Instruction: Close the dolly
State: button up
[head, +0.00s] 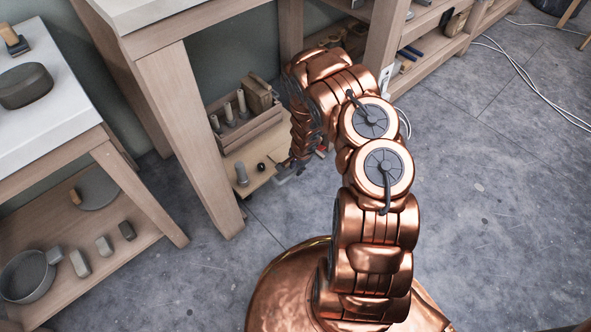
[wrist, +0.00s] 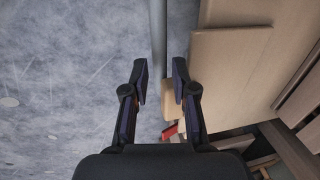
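The dolly appears to be the low wooden platform (head: 259,181) under the workbench in the head view, carrying a wooden crate and small items. My gripper (head: 286,170) is low, at the platform's near right edge, partly hidden by my arm. In the wrist view my gripper (wrist: 160,82) is open, its two dark fingers apart. A grey bar (wrist: 158,40) runs up the picture in line with the gap. A pale wooden edge (wrist: 182,103) lies by the right finger. I cannot tell whether either finger touches anything. A small red part (wrist: 170,131) shows below the gap.
The wooden crate (head: 247,132) holds several cylinders and a block. A workbench leg (head: 198,140) stands left of the platform. A shelf table (head: 148,240) is farther left, and another shelf unit (head: 432,48) stands behind. The floor (head: 500,190) at right is mostly clear, with white cables at the back.

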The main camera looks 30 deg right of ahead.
notch_tip(320, 180, up, 10)
jog(key=s, duration=0.1)
jog(key=shift+s+d+f, duration=0.15)
jog(key=shift+s+f, duration=0.1)
jog(key=shift+s, duration=0.05)
dwell(0.7)
jog(key=s+a+r+n+y+p, duration=0.1)
jog(key=s+a+r+n+p, duration=0.3)
jog(key=r, duration=1)
jog(key=s+a+r+n+g+y+p, duration=0.15)
jog(key=a+r+p, duration=0.5)
jog(key=r, duration=0.75)
jog(key=s+a+r+n+t+p, duration=0.1)
jog(key=s+a+r+n+p, duration=0.2)
jog(key=r+p, duration=0.8)
jog(key=s+a+r+n+g+h+p, duration=0.1)
jog(key=s+r+n+p, duration=0.2)
jog(key=s+r+p, duration=0.4)
jog(key=s+a+r+n+g+h+p, duration=0.2)
jog(key=s+r+p, duration=0.5)
jog(key=s+r, duration=1.2)
notch_tip(320, 180, up, 7)
jog(key=shift+f+n+p, duration=0.15)
jog(key=shift+n+p, duration=0.2)
jog(key=shift+n, duration=0.5)
jog(key=shift+g, duration=0.25)
